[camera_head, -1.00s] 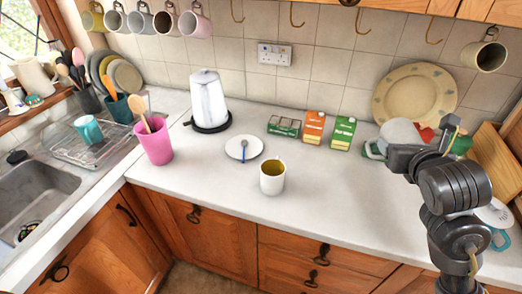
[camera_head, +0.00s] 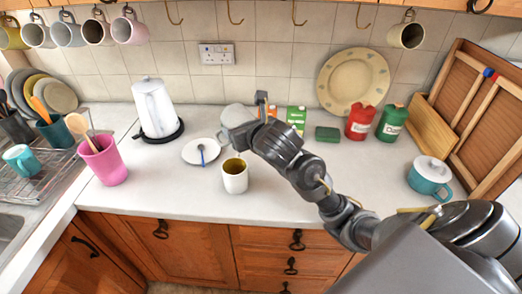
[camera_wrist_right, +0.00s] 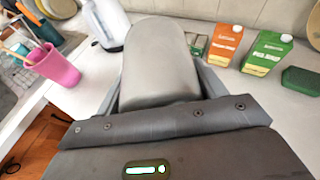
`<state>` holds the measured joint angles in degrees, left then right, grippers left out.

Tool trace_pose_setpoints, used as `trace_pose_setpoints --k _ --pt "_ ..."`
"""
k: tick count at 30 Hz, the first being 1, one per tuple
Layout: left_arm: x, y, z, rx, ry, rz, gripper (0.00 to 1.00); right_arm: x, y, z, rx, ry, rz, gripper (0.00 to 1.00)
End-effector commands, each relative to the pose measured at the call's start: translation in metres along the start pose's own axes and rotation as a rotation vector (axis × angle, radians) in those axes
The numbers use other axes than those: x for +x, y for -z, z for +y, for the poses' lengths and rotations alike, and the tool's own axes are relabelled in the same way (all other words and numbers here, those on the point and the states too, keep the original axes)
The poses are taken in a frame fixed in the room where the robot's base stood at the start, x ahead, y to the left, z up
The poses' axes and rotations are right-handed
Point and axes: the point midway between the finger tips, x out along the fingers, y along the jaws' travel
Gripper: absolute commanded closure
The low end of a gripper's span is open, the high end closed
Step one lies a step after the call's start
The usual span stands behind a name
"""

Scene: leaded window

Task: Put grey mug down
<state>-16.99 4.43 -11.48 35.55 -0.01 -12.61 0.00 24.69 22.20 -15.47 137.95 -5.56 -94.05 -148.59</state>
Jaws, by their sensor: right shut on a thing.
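The grey mug (camera_head: 236,117) is in my right gripper (camera_head: 246,125), held above the counter behind the white mug, as the head view shows. In the right wrist view the grey mug (camera_wrist_right: 160,62) fills the space between the two fingers of my right gripper (camera_wrist_right: 160,85). Its smooth rounded side faces the camera; I cannot see its handle or opening. My left gripper is not in view.
A white mug (camera_head: 235,178) stands on the counter (camera_head: 150,195) near its front edge. A saucer with a spoon (camera_head: 198,152), kettle (camera_head: 156,108) and pink tumbler (camera_head: 103,163) stand left. A teal pot (camera_head: 430,178) stands right. Bare counter lies between.

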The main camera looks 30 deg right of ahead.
Motion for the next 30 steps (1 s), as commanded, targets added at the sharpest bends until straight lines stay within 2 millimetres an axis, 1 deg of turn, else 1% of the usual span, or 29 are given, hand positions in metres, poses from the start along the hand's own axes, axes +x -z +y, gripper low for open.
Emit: trace_pose_setpoints --k 1,3,7,9,11,14,17,20,23,28,30 --pt "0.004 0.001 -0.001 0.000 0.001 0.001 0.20 0.003 0.019 -0.021 0.008 0.042 0.007 0.66" --pt "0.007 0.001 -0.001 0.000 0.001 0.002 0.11 0.004 0.037 -0.044 0.025 0.086 0.009 0.66" --pt "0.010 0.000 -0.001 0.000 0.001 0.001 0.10 0.001 0.063 -0.077 0.042 0.143 0.008 0.66" --pt "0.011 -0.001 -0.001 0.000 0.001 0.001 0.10 -0.001 0.071 -0.087 0.047 0.158 0.007 0.66" --pt "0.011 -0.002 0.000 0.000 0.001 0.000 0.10 -0.002 0.074 -0.093 0.052 0.165 0.006 0.66" --pt "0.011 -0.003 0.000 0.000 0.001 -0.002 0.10 -0.003 0.076 -0.095 0.055 0.167 0.005 0.66" --pt "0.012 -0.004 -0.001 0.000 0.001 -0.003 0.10 0.002 0.078 -0.100 0.056 0.169 0.007 0.66" --pt "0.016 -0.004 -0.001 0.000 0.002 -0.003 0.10 0.015 0.083 -0.113 0.058 0.171 0.008 0.66" --pt "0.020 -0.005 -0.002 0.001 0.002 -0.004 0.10 0.035 0.088 -0.133 0.059 0.174 0.009 0.66" --pt "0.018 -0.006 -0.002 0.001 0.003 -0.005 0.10 0.068 0.095 -0.165 0.062 0.170 0.009 0.66" --pt "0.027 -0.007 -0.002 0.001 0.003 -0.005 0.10 0.083 0.111 -0.172 0.062 0.167 0.012 0.66"
